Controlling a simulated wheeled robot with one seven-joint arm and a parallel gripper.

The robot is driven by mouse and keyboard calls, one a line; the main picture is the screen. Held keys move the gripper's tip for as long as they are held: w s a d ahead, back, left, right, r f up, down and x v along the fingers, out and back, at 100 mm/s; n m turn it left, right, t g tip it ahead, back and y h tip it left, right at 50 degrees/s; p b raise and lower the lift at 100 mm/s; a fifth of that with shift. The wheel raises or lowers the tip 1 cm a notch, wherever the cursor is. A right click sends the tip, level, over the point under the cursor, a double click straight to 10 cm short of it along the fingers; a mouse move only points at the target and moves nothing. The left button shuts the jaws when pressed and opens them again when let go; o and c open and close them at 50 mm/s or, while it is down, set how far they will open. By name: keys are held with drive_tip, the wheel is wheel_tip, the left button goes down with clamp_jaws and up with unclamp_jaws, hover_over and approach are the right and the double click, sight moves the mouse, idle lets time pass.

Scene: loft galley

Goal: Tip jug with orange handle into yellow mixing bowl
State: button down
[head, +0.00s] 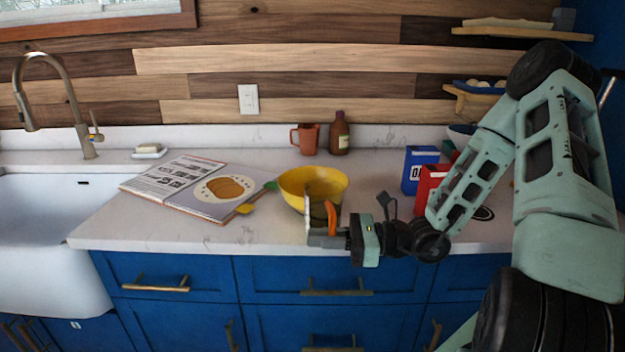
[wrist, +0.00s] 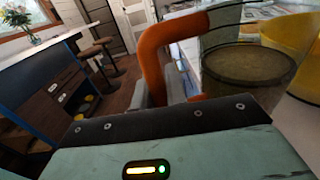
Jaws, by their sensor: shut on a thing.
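The yellow mixing bowl (head: 300,184) stands on the counter near its middle; part of it shows at the right of the wrist view (wrist: 290,35). The see-through jug (wrist: 248,68) has an orange handle (wrist: 155,50) and dark, olive-brown contents. In the head view the jug's orange handle (head: 332,217) is in front of the bowl, at the counter's front edge. My gripper (head: 326,238) is shut on the handle. The jug looks about upright, beside the bowl's near side. I cannot tell whether its base touches the counter.
An open book (head: 185,187) lies left of the bowl. A blue box (head: 418,168) and a red box (head: 430,185) stand to the right. A terracotta mug (head: 307,139) and a brown bottle (head: 339,134) stand behind. The sink (head: 40,225) is far left.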

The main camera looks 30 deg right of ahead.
drive_tip(key=r+p, duration=0.2)
drive_tip(key=r+m+p, duration=0.1)
drive_tip(key=r+p, duration=0.1)
drive_tip(key=r+m+p, duration=0.1)
drive_tip(key=r+p, duration=0.1)
drive_tip(key=shift+w+d+r+h, duration=0.2)
drive_tip(key=shift+w+h, duration=0.1)
drive_tip(key=shift+w, duration=0.1)
wheel_tip(320, 180, up, 6)
drive_tip(key=m+g+p, duration=0.1)
drive_tip(key=m+p, duration=0.4)
drive_tip(key=p, duration=0.3)
hover_over(322, 207)
drive_tip(key=w, duration=0.1)
drive_tip(key=shift+w+d+m+g+p, duration=0.15)
drive_tip(key=shift+w+m+g+p, duration=0.3)
drive_tip(key=shift+m, duration=0.25)
drive_tip(key=shift+w+d+r+m+g+p, duration=0.25)
drive_tip(key=shift+w+m+p, duration=0.2)
drive_tip(key=shift+m, duration=0.25)
drive_tip(key=shift+w+d+r+m+g+p, duration=0.1)
drive_tip(key=shift+w+d+r+m+p, duration=0.1)
drive_tip(key=shift+w+m+p, duration=0.4)
drive_tip(key=shift+w+d+r+m+g+p, duration=0.15)
drive_tip(key=shift+w+r+m+p, duration=0.2)
drive_tip(key=shift+r+m, duration=0.1)
drive_tip(key=shift+w+d+r+m+g+p, duration=0.2)
drive_tip(key=shift+r+m+p, duration=0.1)
drive_tip(key=shift+r+m, duration=0.15)
